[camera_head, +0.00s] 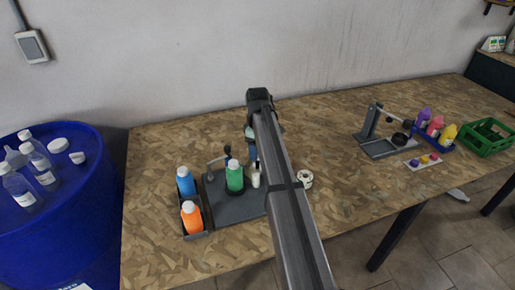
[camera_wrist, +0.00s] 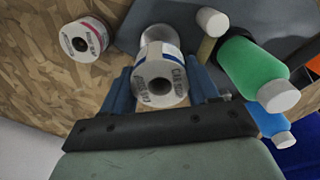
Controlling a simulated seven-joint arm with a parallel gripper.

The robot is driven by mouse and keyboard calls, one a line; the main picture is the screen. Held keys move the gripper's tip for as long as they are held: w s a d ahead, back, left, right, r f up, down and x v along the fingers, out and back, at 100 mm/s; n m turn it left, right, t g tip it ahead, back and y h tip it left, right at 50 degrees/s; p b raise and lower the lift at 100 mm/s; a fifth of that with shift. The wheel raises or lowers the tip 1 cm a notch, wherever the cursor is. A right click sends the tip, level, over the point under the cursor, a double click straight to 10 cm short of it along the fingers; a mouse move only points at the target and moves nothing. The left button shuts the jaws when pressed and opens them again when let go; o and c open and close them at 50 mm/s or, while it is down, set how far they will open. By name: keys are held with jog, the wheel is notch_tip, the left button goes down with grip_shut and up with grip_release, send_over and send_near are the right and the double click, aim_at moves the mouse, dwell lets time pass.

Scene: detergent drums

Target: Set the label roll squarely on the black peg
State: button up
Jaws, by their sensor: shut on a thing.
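My gripper (camera_wrist: 162,84) is shut on a white label roll (camera_wrist: 158,90) with a blue band and dark print, one blue finger on each side. The roll's end with its dark core hole faces the wrist camera. A pale, shiny round shape shows just behind the roll; I cannot tell what it is or whether they touch. In the head view my gripper (camera_head: 251,152) is over the back of the grey station plate (camera_head: 236,206), and my arm covers much of that area. I cannot make out the black peg in either view.
A second roll (camera_wrist: 85,40), with a pink band, lies on the chipboard table, right of my arm in the head view (camera_head: 305,178). A green bottle (camera_head: 235,176) stands close by; blue and orange bottles are left of it. The table's middle is clear.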

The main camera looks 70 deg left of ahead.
jog(key=shift+f, duration=0.8)
dwell(0.6)
jog(key=shift+f, duration=0.35)
jog(key=shift+f, duration=0.65)
jog(key=shift+f, duration=1)
jog(key=o, duration=1.2)
jog(key=shift+c, duration=0.2)
jog(key=shift+o, duration=0.3)
